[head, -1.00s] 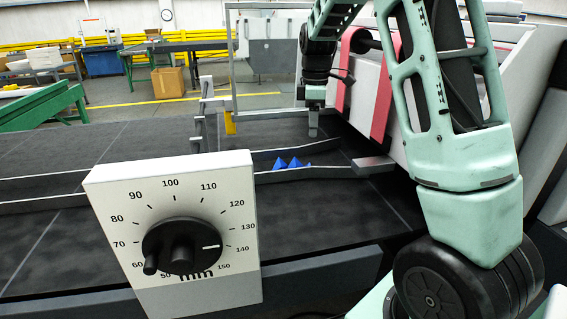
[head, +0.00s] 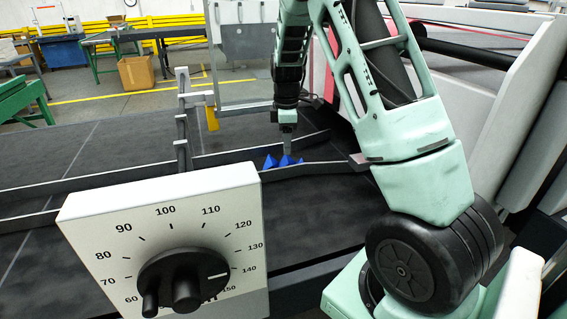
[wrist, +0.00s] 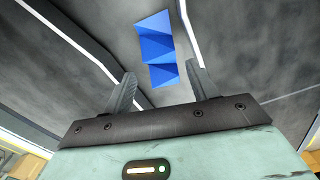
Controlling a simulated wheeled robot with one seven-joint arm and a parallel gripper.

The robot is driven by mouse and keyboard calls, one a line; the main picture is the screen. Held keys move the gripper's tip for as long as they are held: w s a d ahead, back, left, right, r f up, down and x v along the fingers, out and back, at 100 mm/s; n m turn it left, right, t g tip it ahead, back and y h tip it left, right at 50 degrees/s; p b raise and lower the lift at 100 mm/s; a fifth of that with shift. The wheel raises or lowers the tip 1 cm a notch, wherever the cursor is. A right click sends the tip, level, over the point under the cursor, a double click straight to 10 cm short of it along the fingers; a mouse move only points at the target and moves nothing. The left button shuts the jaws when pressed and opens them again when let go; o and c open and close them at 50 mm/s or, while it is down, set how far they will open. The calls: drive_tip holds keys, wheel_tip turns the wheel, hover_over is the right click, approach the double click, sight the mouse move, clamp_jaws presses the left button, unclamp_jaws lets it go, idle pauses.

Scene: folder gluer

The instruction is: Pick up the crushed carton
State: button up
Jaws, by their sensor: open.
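The crushed carton is a small blue folded shape (head: 280,162) on the dark belt, in the channel between two grey guide rails. In the wrist view the blue carton (wrist: 154,48) shows creased, angular faces, a little beyond the fingertips. My gripper (head: 288,150) is above and right at the carton in the head view, pointing down.
A grey guide rail (head: 120,180) runs along the belt on the near side. An upright bracket with a yellow part (head: 211,118) stands left of the gripper. A white dial box (head: 165,240) stands at the front. The dark belt (head: 110,145) is clear at left.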

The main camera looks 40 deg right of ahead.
sight(285, 159)
drive_tip(key=shift+w+f+p, duration=0.15)
drive_tip(key=shift+f+p, duration=0.65)
drive_tip(key=shift+f, duration=2.75)
drive_tip(key=c, duration=0.7)
